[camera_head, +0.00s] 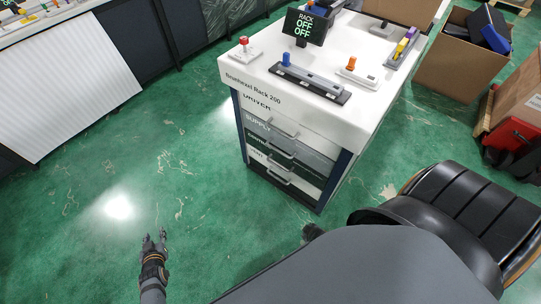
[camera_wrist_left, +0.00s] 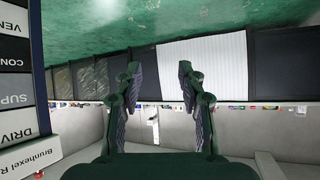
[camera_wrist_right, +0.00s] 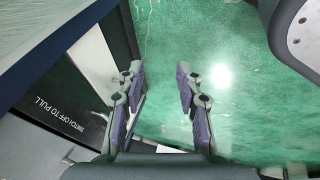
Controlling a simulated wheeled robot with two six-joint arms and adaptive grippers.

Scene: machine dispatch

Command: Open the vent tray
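The white rack (camera_head: 236,78) has a stack of labelled trays on its front, with the vent tray (camera_head: 257,157) low in the stack. All trays look closed. The vent tray's upside-down label, partly cut off, shows in the left wrist view (camera_wrist_left: 14,27). My left gripper (camera_head: 154,237) is open and empty over the floor, left of and apart from the rack. My right gripper (camera_wrist_right: 160,72) is open and empty; a black panel marked "SWITCH OFF TO PULL" (camera_wrist_right: 70,110) is beside it. In the head view, the right gripper is mostly hidden.
A screen (camera_head: 304,27) on the rack reads "RACK OFF OFF". A red-knobbed switch (camera_head: 244,48) and a blue lever (camera_head: 286,59) are on top. A black seat (camera_head: 465,215) and cardboard box (camera_head: 455,62) stand right. Green floor is clear left of the rack.

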